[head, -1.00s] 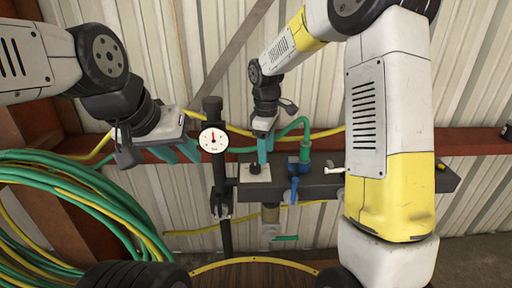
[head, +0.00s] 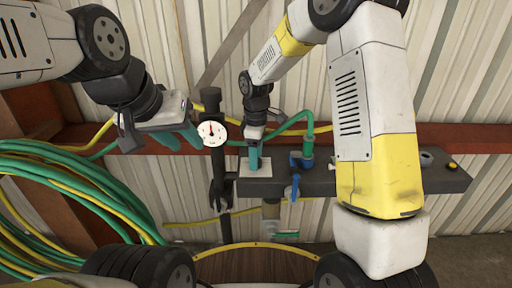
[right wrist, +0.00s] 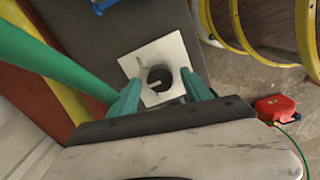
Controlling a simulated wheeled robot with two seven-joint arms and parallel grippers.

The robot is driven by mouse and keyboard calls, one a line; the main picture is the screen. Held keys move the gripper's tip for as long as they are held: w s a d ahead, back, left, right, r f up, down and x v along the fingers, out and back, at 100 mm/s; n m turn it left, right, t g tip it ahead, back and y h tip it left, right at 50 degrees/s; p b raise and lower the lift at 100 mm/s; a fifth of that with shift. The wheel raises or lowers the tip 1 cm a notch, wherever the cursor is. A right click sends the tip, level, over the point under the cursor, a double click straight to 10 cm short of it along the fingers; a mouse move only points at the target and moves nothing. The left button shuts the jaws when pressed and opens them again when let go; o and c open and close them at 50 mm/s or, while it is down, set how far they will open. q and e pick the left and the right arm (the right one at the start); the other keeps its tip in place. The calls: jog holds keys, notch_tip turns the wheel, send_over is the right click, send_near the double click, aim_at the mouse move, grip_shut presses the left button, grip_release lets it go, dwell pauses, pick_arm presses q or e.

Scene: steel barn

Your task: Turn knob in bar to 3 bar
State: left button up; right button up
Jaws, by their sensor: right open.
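The knob (right wrist: 160,78) is black and round, with a pale pointer, on a square white plate (right wrist: 151,57). In the head view the plate (head: 246,168) lies on the dark bar, and my fingers hide the knob. My right gripper (right wrist: 163,92) is open, its teal fingers on either side of the knob; contact cannot be told. It also shows above the plate in the head view (head: 254,163). A round white gauge (head: 212,133) has a red needle pointing about straight up; its numbers are too small to read. My left gripper (head: 180,140) appears open and empty, left of the gauge.
The dark bar (head: 310,184) also carries a green fitting with a hose, a blue lever (head: 294,188) and a yellow button (head: 453,165). Green and yellow hose coils (head: 70,195) hang at left. A red tape measure (right wrist: 281,107) lies on the floor.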

jog(key=shift+c, duration=0.3)
grip_shut()
jog(key=shift+m, duration=0.4)
jog(key=m, duration=0.4)
jog(key=shift+m, duration=0.3)
jog(key=m, duration=0.5)
jog(key=shift+m, duration=0.4)
jog(key=shift+o, duration=0.3)
grip_release()
jog(key=shift+f, duration=0.1)
